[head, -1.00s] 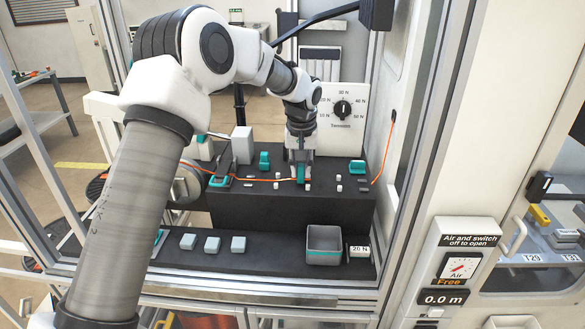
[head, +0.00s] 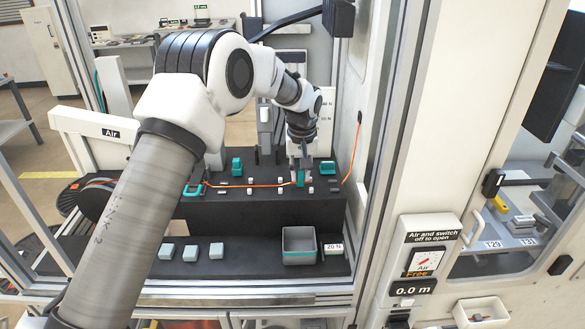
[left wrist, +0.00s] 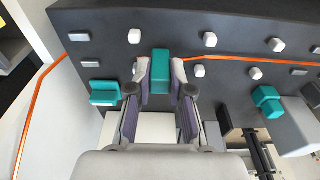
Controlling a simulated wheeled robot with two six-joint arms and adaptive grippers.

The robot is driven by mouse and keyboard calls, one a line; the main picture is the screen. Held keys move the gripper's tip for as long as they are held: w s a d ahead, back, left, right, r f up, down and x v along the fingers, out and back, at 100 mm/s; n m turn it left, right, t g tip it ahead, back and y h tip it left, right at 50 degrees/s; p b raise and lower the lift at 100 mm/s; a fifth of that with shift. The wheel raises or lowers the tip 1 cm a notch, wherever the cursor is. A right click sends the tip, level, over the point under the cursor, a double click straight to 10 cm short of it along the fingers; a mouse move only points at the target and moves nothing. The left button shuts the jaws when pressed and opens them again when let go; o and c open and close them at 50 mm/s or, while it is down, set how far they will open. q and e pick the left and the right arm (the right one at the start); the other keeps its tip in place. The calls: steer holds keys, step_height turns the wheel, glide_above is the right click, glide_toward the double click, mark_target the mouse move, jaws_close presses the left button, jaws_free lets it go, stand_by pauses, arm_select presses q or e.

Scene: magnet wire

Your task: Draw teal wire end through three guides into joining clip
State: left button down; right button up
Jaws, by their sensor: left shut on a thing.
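My left gripper (head: 302,168) is shut on the teal wire end (head: 300,178), a small block also seen between the fingers in the left wrist view (left wrist: 160,66). The orange wire (head: 262,185) trails left from it along the dark bench. In the left wrist view the wire (left wrist: 230,58) runs between paired white posts (left wrist: 210,40), which look like the guides. One more post pair (left wrist: 136,70) stands on the clip side of the held end. A teal clip (head: 327,168), likely the joining clip, sits to the right; it also shows in the left wrist view (left wrist: 103,92). My right gripper is out of view.
Another orange wire (head: 353,155) runs down from the right wall to the bench. A teal block (head: 236,166) and a teal fixture (head: 193,190) stand left.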

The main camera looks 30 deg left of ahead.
arm_select(q)
steer(key=shift+w+d+r+p, duration=0.1)
steer(key=shift+w+d+p, duration=0.6)
steer(key=shift+d, duration=0.4)
steer(key=shift+w+d+f+p, duration=0.1)
steer(key=shift+w+d+p, duration=0.6)
steer(key=shift+d, duration=0.45)
steer(key=shift+w+d+r+p, duration=0.1)
steer(key=shift+w+d+p, duration=0.6)
steer(key=shift+d, duration=0.4)
steer(key=shift+w+d, duration=0.25)
steer(key=shift+d, duration=0.25)
steer(key=shift+p, duration=0.35)
steer(key=shift+f, duration=0.4)
steer(key=c, duration=1)
jaws_free()
